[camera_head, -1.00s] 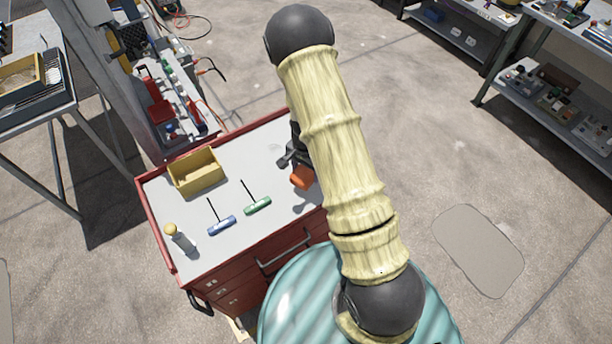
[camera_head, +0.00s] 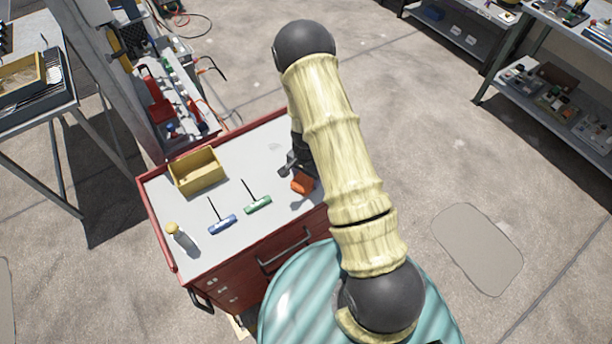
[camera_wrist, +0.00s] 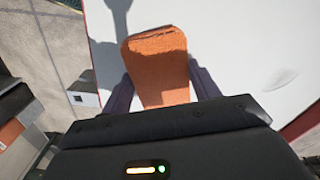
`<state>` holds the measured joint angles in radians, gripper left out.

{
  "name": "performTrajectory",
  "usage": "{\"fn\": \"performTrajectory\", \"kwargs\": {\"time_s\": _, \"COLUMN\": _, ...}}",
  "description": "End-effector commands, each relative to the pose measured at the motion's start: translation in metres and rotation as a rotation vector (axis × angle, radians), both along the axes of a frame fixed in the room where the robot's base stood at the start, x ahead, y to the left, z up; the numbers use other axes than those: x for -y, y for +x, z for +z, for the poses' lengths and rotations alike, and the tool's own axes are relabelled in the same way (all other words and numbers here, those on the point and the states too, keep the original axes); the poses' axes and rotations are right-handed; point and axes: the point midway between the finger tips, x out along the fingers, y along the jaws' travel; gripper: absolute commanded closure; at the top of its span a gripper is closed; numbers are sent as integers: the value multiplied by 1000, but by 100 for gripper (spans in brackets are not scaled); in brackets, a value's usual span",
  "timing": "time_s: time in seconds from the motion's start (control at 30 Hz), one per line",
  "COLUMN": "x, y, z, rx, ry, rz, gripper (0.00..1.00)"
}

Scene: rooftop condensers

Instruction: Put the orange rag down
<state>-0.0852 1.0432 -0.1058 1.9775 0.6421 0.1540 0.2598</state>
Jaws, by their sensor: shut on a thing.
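The orange rag (camera_head: 303,184) is a small folded block at the right side of the red cart's pale top. In the wrist view the rag (camera_wrist: 158,62) sits between the two dark fingers of my gripper (camera_wrist: 165,88). My gripper (camera_head: 296,168) is shut on it. In the head view my arm hides part of the gripper. The rag appears close over the cart top (camera_head: 265,152); whether it touches the surface I cannot tell.
On the cart top stand a yellow bin (camera_head: 196,172), a blue T-handle tool (camera_head: 222,224), a green T-handle tool (camera_head: 257,204) and a yellow-capped bottle (camera_head: 181,238). Shelves (camera_head: 560,100) stand at the right. The cart top behind the tools is clear.

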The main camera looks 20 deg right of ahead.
Motion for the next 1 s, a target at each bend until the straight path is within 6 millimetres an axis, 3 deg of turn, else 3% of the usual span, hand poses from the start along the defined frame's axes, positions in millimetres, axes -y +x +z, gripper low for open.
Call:
{"fn": "performTrajectory", "kwargs": {"time_s": 0.03, "x": 0, "y": 0, "z": -1, "rx": 0, "ry": 0, "rz": 0, "gripper": 35}}
{"fn": "performTrajectory", "kwargs": {"time_s": 0.13, "x": 0, "y": 0, "z": -1, "rx": 0, "ry": 0, "rz": 0, "gripper": 17}}
{"fn": "performTrajectory", "kwargs": {"time_s": 0.57, "x": 0, "y": 1, "z": 5, "rx": 1, "ry": 0, "rz": 1, "gripper": 17}}
{"fn": "performTrajectory", "kwargs": {"time_s": 0.77, "x": 0, "y": 1, "z": 29, "rx": 3, "ry": 0, "rz": 3, "gripper": 17}}
{"fn": "performTrajectory", "kwargs": {"time_s": 1.0, "x": -1, "y": 1, "z": 69, "rx": 4, "ry": 0, "rz": 3, "gripper": 17}}
